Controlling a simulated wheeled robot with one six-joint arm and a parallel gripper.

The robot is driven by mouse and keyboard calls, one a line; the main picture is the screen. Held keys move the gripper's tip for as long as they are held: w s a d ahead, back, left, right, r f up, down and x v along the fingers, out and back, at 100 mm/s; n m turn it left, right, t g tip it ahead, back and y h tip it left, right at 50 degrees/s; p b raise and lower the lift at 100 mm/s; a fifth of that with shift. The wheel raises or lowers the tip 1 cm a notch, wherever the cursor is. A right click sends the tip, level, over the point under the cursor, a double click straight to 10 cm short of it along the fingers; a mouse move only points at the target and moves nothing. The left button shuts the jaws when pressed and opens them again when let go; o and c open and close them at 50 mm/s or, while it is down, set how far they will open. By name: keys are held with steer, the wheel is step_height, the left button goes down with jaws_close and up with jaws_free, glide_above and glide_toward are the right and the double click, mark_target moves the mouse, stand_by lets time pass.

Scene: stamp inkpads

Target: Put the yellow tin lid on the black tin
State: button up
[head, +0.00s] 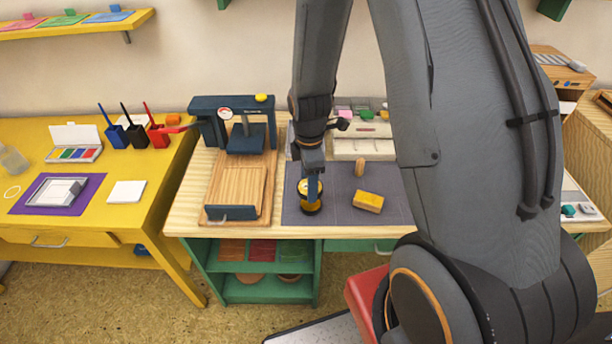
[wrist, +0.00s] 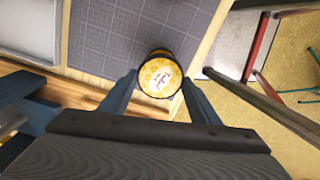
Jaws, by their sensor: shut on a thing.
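The yellow tin lid (wrist: 160,76) is round, with a pale printed label, and lies between my fingertips in the wrist view. In the head view the yellow lid (head: 304,187) shows beside my blue finger, over the black tin (head: 313,211) on the grey mat. My gripper (head: 313,197) points down and is shut on the lid; its two fingers also show in the wrist view (wrist: 159,84). A dark edge shows around the lid in the wrist view. My finger hides part of the tin, and I cannot tell whether the lid is fully seated.
The grey cutting mat (head: 343,207) lies on the wooden bench. A yellow block (head: 369,201) and a small wooden peg (head: 360,169) stand right of the tin. A blue press (head: 246,140) with a wooden board (head: 238,187) stands to the left. The mat's front is clear.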

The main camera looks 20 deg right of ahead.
steer(key=shift+f+b, duration=1.75)
steer(key=shift+f, duration=0.55)
steer(key=shift+f+b, duration=0.7)
steer(key=shift+f, duration=0.5)
steer(key=o, duration=1.1)
steer(key=shift+r, duration=0.2)
steer(key=shift+d+r+b, duration=0.1)
steer(key=shift+r+b, duration=0.5)
steer(key=shift+r, duration=3.15)
steer(key=s+r+m+t, duration=0.1)
steer(key=s+r+m, duration=0.8)
steer(key=m, duration=0.7)
steer(key=shift+s+d+r+m, duration=0.15)
steer(key=shift+s+r+m, duration=0.15)
steer(key=shift+m, duration=0.1)
